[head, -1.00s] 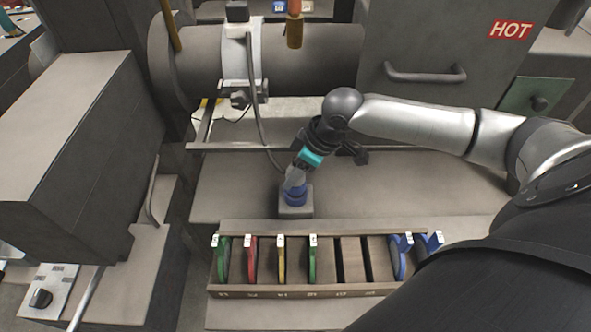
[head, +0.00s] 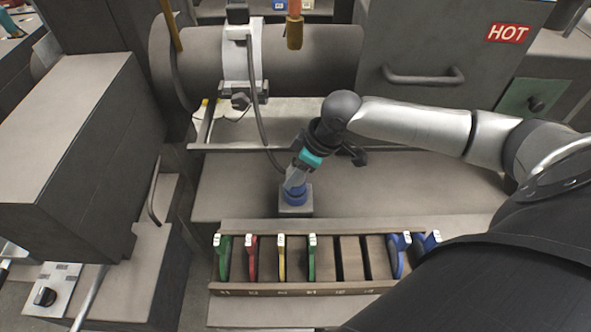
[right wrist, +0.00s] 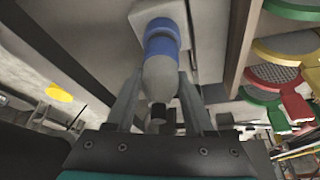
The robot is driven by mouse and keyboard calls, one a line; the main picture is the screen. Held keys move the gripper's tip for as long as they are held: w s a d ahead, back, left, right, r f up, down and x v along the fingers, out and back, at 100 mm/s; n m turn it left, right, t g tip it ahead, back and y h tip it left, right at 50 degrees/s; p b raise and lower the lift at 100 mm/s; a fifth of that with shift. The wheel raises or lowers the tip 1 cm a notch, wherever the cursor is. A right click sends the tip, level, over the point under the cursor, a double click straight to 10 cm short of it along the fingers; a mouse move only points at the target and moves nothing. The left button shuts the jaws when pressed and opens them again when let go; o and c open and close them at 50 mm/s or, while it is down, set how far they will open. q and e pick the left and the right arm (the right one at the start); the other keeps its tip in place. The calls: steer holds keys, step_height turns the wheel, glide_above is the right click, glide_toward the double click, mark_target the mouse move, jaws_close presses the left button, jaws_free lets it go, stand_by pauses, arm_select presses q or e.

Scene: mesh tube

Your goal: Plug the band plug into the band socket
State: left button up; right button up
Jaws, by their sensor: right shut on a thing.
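The band plug (head: 296,176) is a grey piece at the end of a dark cable that runs down from the band clamp on the big tube. The band socket (head: 295,197) is a blue ring on a small grey block on the bench. My right gripper (head: 300,170) is shut on the plug, directly above the socket. In the right wrist view the fingers (right wrist: 158,100) are on both sides of the grey plug (right wrist: 160,78), whose end meets the blue socket (right wrist: 161,38). How deep it sits is hidden. My left gripper is not in view.
A rack (head: 300,288) with several coloured mesh paddles and some empty slots stands in front of the socket. The large dark tube (head: 310,70) with its band clamp (head: 240,60) is behind. A cabinet with a HOT label (head: 508,33) stands at back right.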

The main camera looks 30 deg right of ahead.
steer(key=shift+f, duration=0.6)
steer(key=o, duration=1.3)
steer(key=shift+o, duration=0.2)
steer(key=p+v, duration=0.2)
steer(key=v, duration=1.3)
steer(key=shift+d+r, duration=0.1)
